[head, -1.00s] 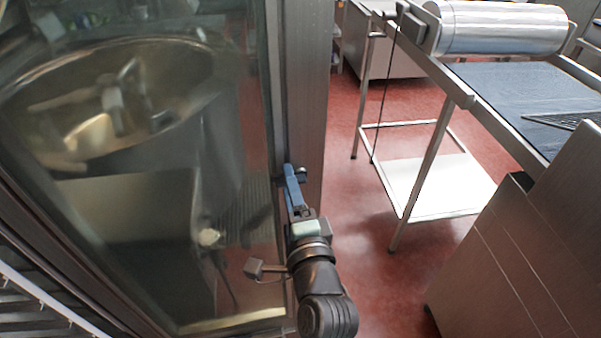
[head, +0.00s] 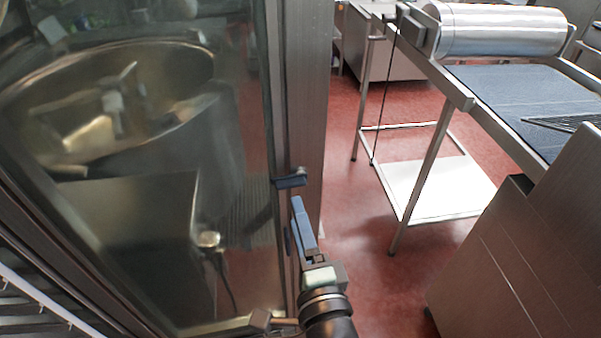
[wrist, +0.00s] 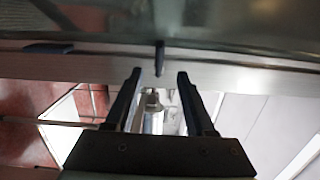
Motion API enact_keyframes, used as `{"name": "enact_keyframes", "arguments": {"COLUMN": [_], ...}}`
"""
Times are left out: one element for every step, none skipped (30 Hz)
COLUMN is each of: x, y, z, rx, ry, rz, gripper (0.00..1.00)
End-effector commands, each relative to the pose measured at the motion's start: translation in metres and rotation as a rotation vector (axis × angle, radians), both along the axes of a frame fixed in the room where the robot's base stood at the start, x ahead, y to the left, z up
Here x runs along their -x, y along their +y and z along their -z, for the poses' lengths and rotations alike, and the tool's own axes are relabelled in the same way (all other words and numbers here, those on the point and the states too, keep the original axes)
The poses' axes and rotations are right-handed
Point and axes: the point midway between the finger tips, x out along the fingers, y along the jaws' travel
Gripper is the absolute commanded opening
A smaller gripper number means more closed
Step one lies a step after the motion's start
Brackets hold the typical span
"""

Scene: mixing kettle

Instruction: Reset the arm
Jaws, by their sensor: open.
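My gripper (head: 301,222) is in front of the metal frame at the right edge of a glass door (head: 150,200) in the head view. A small dark handle (head: 290,179) sticks out from this frame, just beyond the fingertips and apart from them. In the wrist view my gripper (wrist: 156,77) has its two dark fingers spread with nothing between them. A short dark peg (wrist: 160,57) on the metal frame shows ahead of the gap between the fingers.
Behind the glass is a large metal kettle bowl (head: 110,95). To the right stands a metal-framed table (head: 520,95) with a roller (head: 495,28) and a low shelf (head: 435,188). A steel cabinet (head: 530,250) is at lower right. Red floor (head: 350,240) lies between.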

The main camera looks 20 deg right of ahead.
Motion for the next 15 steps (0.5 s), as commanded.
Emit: {"name": "enact_keyframes", "arguments": {"x": [0.000, 0.000, 0.000, 0.000, 0.000, 0.000, 0.000, 0.000, 0.000, 0.000, 0.000, -0.001, -0.003, -0.006, -0.011], "y": [0.000, 0.000, 0.000, 0.000, 0.000, 0.000, 0.000, 0.000, 0.000, 0.000, 0.000, 0.000, 0.002, 0.004, 0.008], "z": [0.000, 0.000, 0.000, 0.000, 0.000, 0.000, 0.000, 0.000, 0.000, 0.000, 0.000, -0.002, -0.006, -0.012, -0.024], "rx": [0.000, 0.000, 0.000, 0.000, 0.000, 0.000, 0.000, 0.000, 0.000, 0.000, 0.000, 0.005, 0.020, 0.043, 0.085], "ry": [0.000, 0.000, 0.000, 0.000, 0.000, 0.000, 0.000, 0.000, 0.000, 0.000, 0.000, -0.002, -0.007, -0.014, -0.028], "rz": [0.000, 0.000, 0.000, 0.000, 0.000, 0.000, 0.000, 0.000, 0.000, 0.000, 0.000, -0.001, -0.005, -0.010, -0.018], "gripper": [0.55, 0.55, 0.55, 0.55, 0.55, 0.55, 0.55, 0.55, 0.55, 0.55, 0.55, 0.55, 0.55, 0.55, 0.55]}}
